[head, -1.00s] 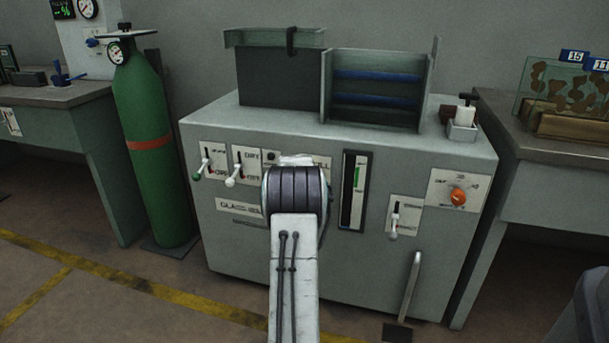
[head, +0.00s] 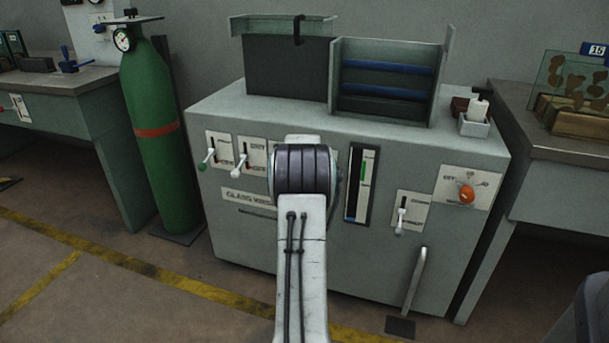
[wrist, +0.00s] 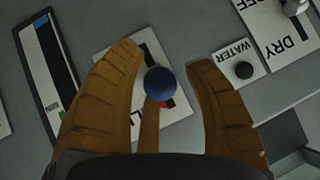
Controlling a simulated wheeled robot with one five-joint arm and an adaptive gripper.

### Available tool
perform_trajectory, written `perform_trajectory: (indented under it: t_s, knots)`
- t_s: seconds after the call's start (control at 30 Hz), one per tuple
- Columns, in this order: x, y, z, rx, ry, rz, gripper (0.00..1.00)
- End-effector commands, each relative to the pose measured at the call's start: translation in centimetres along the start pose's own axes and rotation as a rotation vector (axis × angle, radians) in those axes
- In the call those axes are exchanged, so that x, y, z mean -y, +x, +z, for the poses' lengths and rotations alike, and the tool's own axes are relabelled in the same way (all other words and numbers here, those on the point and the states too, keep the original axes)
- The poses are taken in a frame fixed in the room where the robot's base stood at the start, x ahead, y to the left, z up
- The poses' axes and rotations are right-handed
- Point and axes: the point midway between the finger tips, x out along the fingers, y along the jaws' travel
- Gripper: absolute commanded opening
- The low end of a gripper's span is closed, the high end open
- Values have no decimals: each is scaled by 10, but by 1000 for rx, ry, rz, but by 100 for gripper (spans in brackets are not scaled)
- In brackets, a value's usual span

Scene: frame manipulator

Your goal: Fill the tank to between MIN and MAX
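A blue round knob (wrist: 160,83) on a lever sits between my two brown fingers in the wrist view, over a white label that reads partly as FILL (wrist: 172,125). My gripper (wrist: 165,65) is open around the knob, with a gap on both sides. The wrist picture is turned over. The level gauge (head: 358,185) on the grey washer (head: 290,250) has a dark column with a green band beside it. In the wrist view the gauge (wrist: 45,60) shows blue at one end and black further along. In the head view my arm hides the fingers and the fill lever.
Levers with a green knob (head: 207,158) and a white knob (head: 238,172) stand left of my arm. Another white-handled lever (head: 401,218) and an orange dial (head: 467,194) are to the right. A black WATER button (wrist: 244,70) is beside my finger. A green gas cylinder (head: 155,140) stands left.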

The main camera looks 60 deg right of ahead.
Motion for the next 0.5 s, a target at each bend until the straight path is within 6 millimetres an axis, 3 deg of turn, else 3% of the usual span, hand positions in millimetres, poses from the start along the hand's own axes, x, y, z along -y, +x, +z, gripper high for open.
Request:
perform_trajectory:
  t_s: [0.33,0.5]
  knots:
    - [0,-1,-1,-2,0,0,54]
    - [0,-10,-2,-3,0,0,54]
